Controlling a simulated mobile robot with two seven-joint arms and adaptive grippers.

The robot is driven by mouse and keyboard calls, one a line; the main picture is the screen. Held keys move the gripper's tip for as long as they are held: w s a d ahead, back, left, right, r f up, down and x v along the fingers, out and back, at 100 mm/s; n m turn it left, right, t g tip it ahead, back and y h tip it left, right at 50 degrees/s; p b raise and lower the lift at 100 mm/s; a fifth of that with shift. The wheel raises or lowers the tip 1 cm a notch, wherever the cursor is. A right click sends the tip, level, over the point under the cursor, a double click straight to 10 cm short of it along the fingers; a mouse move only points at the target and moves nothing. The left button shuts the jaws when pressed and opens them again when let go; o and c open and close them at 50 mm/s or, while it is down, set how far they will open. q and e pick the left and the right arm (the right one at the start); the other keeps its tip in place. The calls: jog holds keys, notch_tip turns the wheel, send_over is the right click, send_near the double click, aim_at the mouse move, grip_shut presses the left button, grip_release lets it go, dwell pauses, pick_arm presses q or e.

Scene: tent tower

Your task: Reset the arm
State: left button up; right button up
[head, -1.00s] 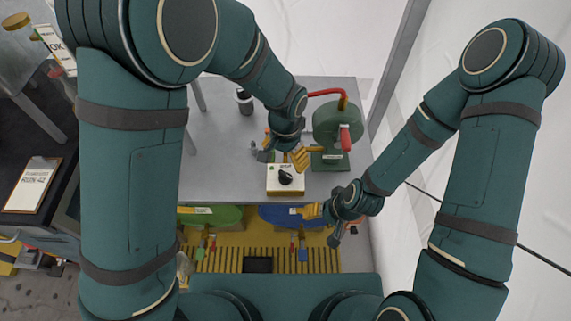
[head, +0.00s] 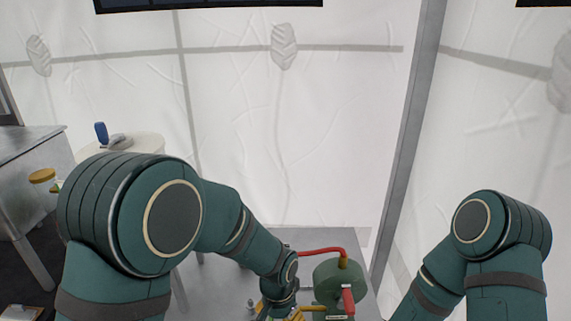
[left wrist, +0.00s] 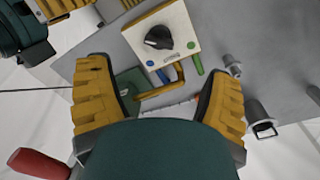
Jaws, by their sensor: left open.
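In the head view my left arm reaches down over the grey table to the left of the green machine, and my left gripper (head: 285,313) is cut off by the bottom edge. In the left wrist view my left gripper (left wrist: 160,85) has its two yellow ribbed fingers wide apart, with nothing held between them. A white-topped box with a black knob (left wrist: 158,38) lies beyond the fingertips. My right arm's upper part shows at the lower right of the head view. Part of my right gripper (left wrist: 68,6) shows at the top left of the wrist view, mostly cut off.
A green machine (head: 335,285) with a red hose (head: 320,250) and red handle stands on the grey table (head: 310,239), close to my left forearm. A grey post (head: 410,130) rises behind. A round white table (head: 145,145) stands at left. White tent walls close off the back.

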pick_arm(q)
jog(key=s+a+f+n, duration=0.1)
jog(key=f, duration=0.1)
jog(key=s+a+f+n+h, duration=0.1)
jog(key=a+f, duration=0.1)
jog(key=f, duration=0.1)
jog(key=s+a+f+n+h, duration=0.1)
jog(key=f, duration=0.2)
jog(key=shift+s+a+f, duration=0.1)
jog(key=shift+s+a, duration=0.25)
jog(key=s+a+f+n+t+h, duration=0.1)
jog(key=s+a+f+n, duration=0.3)
jog(key=s+f+n, duration=0.1)
jog(key=shift+s+a+f+n+t, duration=0.25)
jog(key=shift+s+n, duration=0.35)
jog(key=shift+s, duration=0.45)
